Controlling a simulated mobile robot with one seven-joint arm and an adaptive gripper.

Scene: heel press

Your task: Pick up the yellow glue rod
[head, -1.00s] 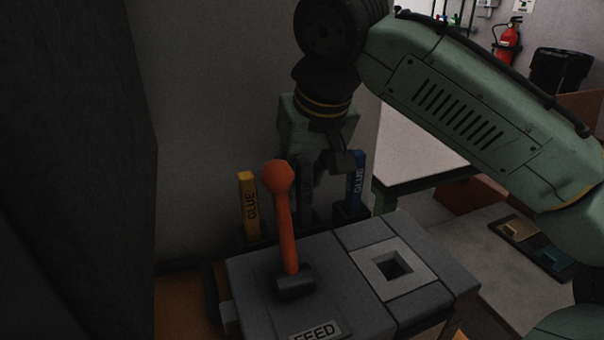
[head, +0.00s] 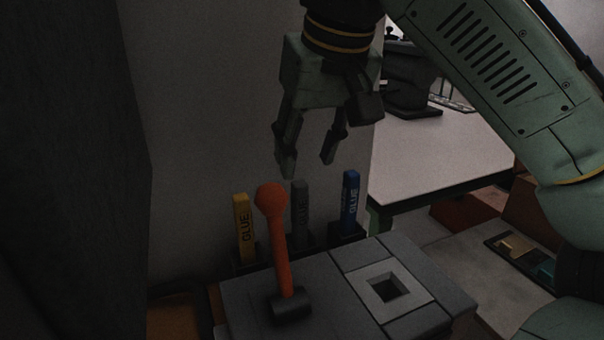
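The yellow glue rod (head: 243,225) stands upright in a dark holder at the left of a row, with "GLUE" written down its side. A grey glue rod (head: 300,208) stands in the middle and a blue glue rod (head: 350,197) at the right. My gripper (head: 308,168) points down, its two fingers apart with nothing between them. It is above the row, close over the grey rod in the picture and up and to the right of the yellow rod. The lower ends of the rods are hidden in their holders.
An orange lever (head: 279,245) with a round knob rises from the grey machine (head: 335,300), just right of the yellow rod in the picture. The machine's top has a square opening (head: 385,288). A wall is behind the rods. A pale table (head: 440,150) stands at the right.

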